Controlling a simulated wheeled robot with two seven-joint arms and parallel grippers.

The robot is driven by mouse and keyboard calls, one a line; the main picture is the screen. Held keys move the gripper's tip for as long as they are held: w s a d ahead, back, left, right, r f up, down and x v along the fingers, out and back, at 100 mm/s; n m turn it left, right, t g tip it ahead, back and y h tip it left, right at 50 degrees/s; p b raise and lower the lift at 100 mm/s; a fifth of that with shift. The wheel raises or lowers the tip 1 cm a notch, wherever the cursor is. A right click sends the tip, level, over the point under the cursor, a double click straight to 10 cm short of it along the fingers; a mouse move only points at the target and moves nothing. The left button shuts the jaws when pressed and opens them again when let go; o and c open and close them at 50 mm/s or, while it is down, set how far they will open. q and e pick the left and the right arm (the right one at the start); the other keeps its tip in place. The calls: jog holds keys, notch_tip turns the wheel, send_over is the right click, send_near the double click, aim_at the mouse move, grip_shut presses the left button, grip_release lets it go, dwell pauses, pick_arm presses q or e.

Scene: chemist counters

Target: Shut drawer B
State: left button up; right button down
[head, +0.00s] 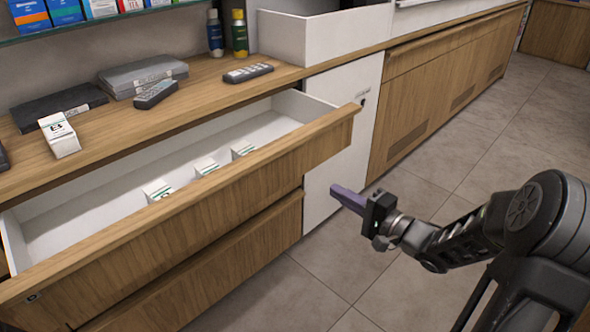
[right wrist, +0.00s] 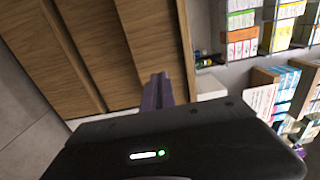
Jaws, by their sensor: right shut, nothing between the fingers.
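A wide wooden-fronted drawer (head: 190,208) stands pulled out from the counter in the head view, its white inside showing. A small dark label sits at the lower left of its front; its letter is too small to read surely. Several small white boxes lie inside it. A second wooden drawer front (head: 205,275) below it looks shut. My right gripper (head: 347,198) is shut and empty, out in front of the white panel, right of the open drawer's right end and apart from it. Its purple fingers also show in the right wrist view (right wrist: 157,92). My left gripper is not in view.
The countertop (head: 205,82) above holds a white box marked B (head: 58,135), dark flat cases, handheld devices and two bottles. A white cabinet panel (head: 342,128) and further wooden fronts (head: 430,95) continue right. The tiled floor (head: 330,268) before the drawers is free.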

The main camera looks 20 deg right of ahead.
aim_at(289, 163)
jog(key=b+x, duration=0.3)
jog(key=x, duration=1)
jog(key=shift+w+f, duration=0.1)
jog(key=shift+w, duration=0.05)
jog(key=shift+w+a, duration=0.1)
jog(key=shift+w, duration=0.25)
jog(key=shift+w, duration=0.1)
